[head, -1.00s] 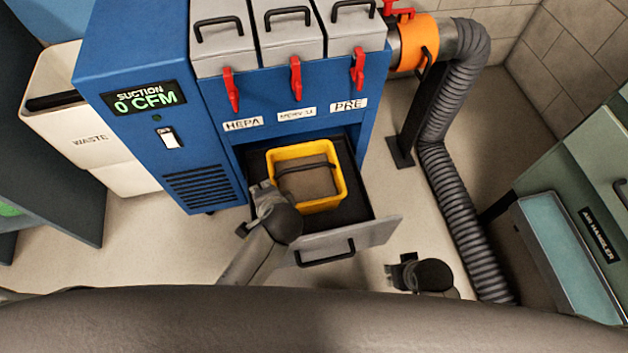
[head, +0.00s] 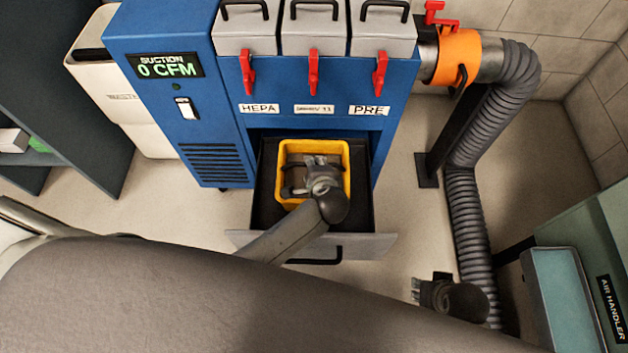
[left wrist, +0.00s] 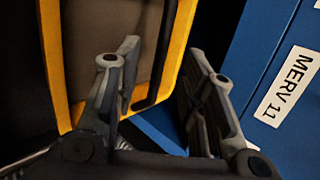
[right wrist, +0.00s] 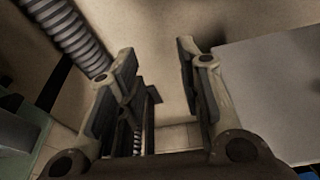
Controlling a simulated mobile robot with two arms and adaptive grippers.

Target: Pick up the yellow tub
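The yellow tub (head: 348,180) sits in the pulled-out drawer (head: 372,245) of the blue cabinet. It has a dark handle across it and a brownish inside, partly hidden by my left arm. My left gripper (head: 316,163) is over the tub, toward its far side. In the left wrist view the fingers (left wrist: 165,75) are apart, with the tub's yellow rim (left wrist: 180,42) and dark handle (left wrist: 158,65) beyond and between them. I cannot tell whether they touch the tub. My right gripper (head: 418,290) is open and empty, right of the drawer; its spread fingers show in the right wrist view (right wrist: 160,75).
The blue cabinet (head: 215,120) stands behind the drawer, with grey lidded boxes and red latches on top. A grey corrugated hose (head: 465,210) runs down on the right, near the air handler (head: 570,290). A white waste bin (head: 140,95) stands left.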

